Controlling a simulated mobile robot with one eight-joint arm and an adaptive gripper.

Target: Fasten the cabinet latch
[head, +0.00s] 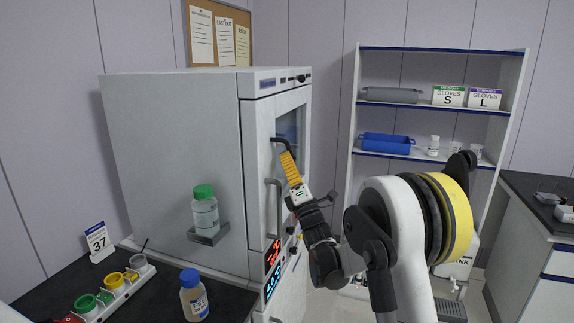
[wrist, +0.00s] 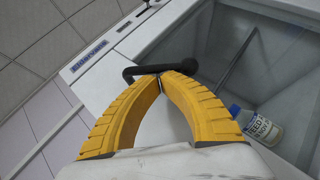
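The grey-white cabinet (head: 170,150) stands at the left, its glass-windowed door facing right. Its latch is a black bent lever (head: 280,140) near the top of the door's near edge. In the wrist view the black latch lever (wrist: 130,75) lies across the front of my fingertips, with its rounded end to the right. My gripper (head: 285,153), with yellow ribbed fingers, is at the lever. In the wrist view the fingertips (wrist: 161,76) meet at the lever, touching or nearly touching it. I cannot see the lever gripped between them. The door looks closed or almost closed.
A vertical door handle (head: 278,210) is below my gripper. A green-capped bottle (head: 205,212) sits on a side bracket. A blue-capped bottle (head: 193,297) stands on the dark counter. A labelled bottle (wrist: 260,125) is inside the cabinet. A shelf unit (head: 430,104) stands behind right.

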